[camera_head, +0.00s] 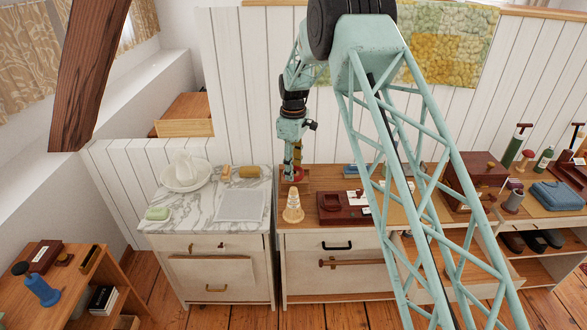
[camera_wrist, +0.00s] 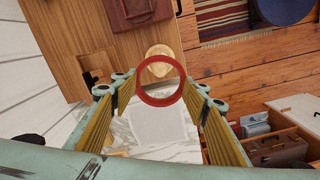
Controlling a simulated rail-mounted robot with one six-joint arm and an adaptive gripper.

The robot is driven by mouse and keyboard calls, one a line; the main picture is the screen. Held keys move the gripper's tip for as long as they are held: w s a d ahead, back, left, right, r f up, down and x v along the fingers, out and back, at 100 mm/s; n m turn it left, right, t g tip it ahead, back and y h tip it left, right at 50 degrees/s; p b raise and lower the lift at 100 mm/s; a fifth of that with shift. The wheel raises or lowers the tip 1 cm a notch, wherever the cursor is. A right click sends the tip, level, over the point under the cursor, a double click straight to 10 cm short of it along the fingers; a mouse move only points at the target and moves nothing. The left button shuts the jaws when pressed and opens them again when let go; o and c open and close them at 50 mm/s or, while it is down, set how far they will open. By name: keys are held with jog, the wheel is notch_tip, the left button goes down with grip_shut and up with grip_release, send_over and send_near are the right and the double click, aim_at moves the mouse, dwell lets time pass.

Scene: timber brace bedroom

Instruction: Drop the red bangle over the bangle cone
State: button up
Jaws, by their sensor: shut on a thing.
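My gripper (camera_head: 290,168) hangs above the wooden top of the cabinet, pointing down. It is shut on the red bangle (camera_head: 298,175), which also shows as a full ring (camera_wrist: 160,102) between the two fingers in the wrist view. The pale yellow bangle cone (camera_head: 293,206) stands upright on the cabinet top, below the bangle and apart from it. In the wrist view the cone (camera_wrist: 159,49) appears at the upper part of the ring, partly seen through it and off the ring's centre.
A dark red box (camera_head: 342,208) stands just right of the cone. A marble-topped cabinet (camera_head: 180,211) with a white juicer (camera_head: 184,172) and a pale tray (camera_head: 241,205) lies to the left. The panelled wall (camera_head: 250,110) is behind my gripper.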

aim_at(293, 188)
jog(key=shift+f, duration=0.3)
jog(key=shift+f+b, duration=1.5)
jog(key=shift+f, duration=2.15)
jog(key=o, duration=0.9)
jog(key=shift+o, duration=0.2)
jog(key=shift+r, duration=0.1)
notch_tip(293, 188, up, 12)
